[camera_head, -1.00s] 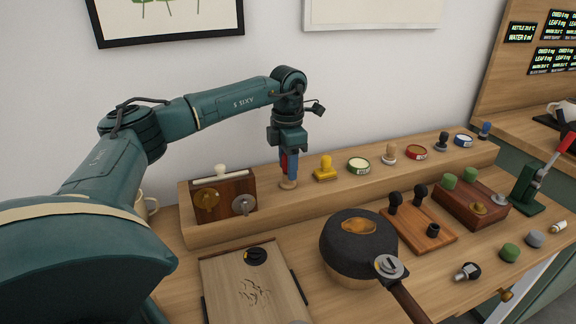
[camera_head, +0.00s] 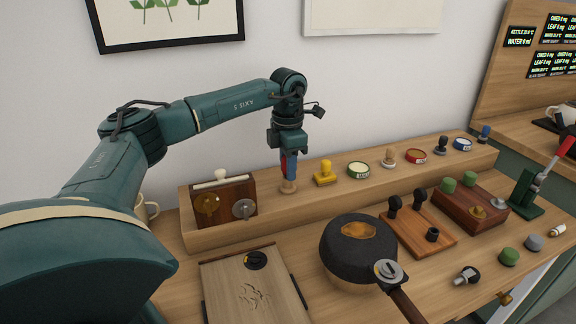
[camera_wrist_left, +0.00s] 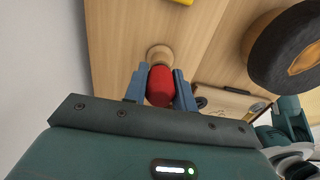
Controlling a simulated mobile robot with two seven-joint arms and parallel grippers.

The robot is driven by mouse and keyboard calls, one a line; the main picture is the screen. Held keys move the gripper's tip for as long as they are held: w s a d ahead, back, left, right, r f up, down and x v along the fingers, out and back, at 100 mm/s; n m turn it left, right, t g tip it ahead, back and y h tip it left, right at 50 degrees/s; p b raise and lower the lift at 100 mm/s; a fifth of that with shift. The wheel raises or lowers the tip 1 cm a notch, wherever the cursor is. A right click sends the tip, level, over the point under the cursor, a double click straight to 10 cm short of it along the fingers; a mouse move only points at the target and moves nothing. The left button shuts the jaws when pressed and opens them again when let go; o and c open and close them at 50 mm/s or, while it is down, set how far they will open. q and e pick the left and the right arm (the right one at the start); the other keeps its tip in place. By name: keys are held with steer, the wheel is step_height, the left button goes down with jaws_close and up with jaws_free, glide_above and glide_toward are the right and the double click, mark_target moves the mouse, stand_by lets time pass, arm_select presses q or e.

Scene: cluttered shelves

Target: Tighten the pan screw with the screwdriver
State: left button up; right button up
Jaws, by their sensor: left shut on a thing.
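My left gripper (camera_head: 288,167) points down over the raised back shelf, shut on a red handle, which looks like the screwdriver (camera_head: 284,164). The red handle (camera_wrist_left: 160,86) shows between the blue fingers of my left gripper (camera_wrist_left: 160,90) in the left wrist view. Its lower end meets a small round wooden base (camera_head: 288,187) on the shelf; the tip is hidden. The dark pan (camera_head: 345,258) sits on the counter to the right, its handle (camera_head: 408,305) toward the front. The grey slotted pan screw (camera_head: 388,271) is where handle meets pan. My right gripper is out of view.
A wooden board (camera_head: 225,285) lies left of the pan. A rack with dark knobs (camera_head: 420,240) stands to its right. A yellow stamp (camera_head: 325,172) and several tins and stamps line the shelf (camera_head: 270,218) right of my gripper. A green lever press (camera_head: 525,190) stands far right.

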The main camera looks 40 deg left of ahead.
arm_select(q)
steer(key=shift+r+p, duration=2)
steer(key=shift+r, duration=0.3)
steer(key=o, duration=0.4)
steer(key=c, duration=0.3)
steer(key=shift+c, duration=0.2)
